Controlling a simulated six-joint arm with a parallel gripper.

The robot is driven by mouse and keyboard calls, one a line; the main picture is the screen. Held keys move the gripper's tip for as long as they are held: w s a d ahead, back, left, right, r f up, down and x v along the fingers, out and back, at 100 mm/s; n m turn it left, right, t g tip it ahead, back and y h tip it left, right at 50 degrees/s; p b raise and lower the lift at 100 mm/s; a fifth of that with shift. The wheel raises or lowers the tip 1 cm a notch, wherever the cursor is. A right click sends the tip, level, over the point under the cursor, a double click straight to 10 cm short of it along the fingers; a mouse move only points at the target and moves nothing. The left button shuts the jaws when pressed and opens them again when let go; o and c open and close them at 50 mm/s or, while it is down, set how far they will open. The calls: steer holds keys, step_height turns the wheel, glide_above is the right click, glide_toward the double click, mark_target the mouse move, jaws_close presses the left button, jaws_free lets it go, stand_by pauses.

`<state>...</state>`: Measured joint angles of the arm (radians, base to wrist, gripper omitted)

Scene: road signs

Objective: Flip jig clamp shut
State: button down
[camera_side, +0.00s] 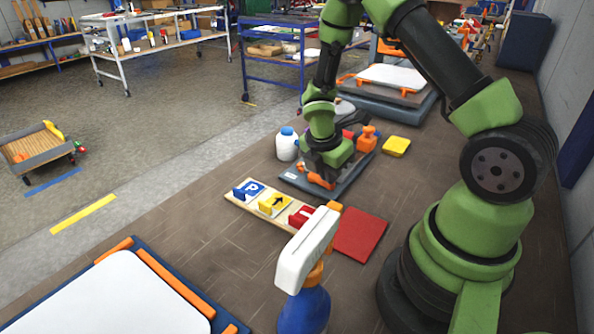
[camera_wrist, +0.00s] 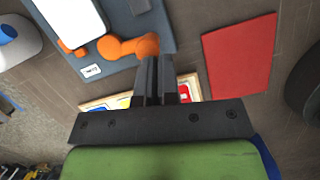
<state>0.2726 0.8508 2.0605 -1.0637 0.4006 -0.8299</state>
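The jig is a blue-grey plate (camera_side: 296,180) on the bench, also in the wrist view (camera_wrist: 128,25) at the top. An orange clamp piece (camera_wrist: 128,46) lies along the plate's near edge, with a rounded knob at its left end. Orange also shows on the plate in the side view (camera_side: 318,181), below my gripper. My gripper (camera_side: 322,172) is over the plate's near part. In the wrist view its dark fingers (camera_wrist: 155,62) are together with nothing seen between them, tips beside the orange piece. Contact cannot be told.
A sign rack (camera_side: 240,202) with blue, yellow and red signs lies in front. A red mat (camera_side: 361,235), a yellow block (camera_side: 396,146), a white bottle (camera_side: 287,146) and an orange item (camera_side: 367,139) are around the jig. A spray bottle (camera_side: 306,260) stands in the foreground.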

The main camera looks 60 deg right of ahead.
steer(key=shift+s, duration=0.15)
stand_by(0.3)
steer(key=shift+a, duration=0.45)
steer(key=a, duration=0.1)
steer(key=a+r, duration=0.1)
steer(key=a, duration=0.1)
steer(key=shift+s, duration=0.1)
steer(key=v, duration=1)
steer(key=shift+s, duration=0.3)
steer(key=s+a+r+m+t+y, duration=0.2)
steer(key=s+a+r+m+t, duration=0.2)
steer(key=r+m, duration=0.3)
steer(key=s+a+r+m+t+y, duration=0.3)
steer(key=s+r+m, duration=0.4)
steer(key=m, duration=0.6)
steer(key=shift+a+r+t, duration=0.4)
steer(key=shift+a+r, duration=0.2)
steer(key=shift+r, duration=0.1)
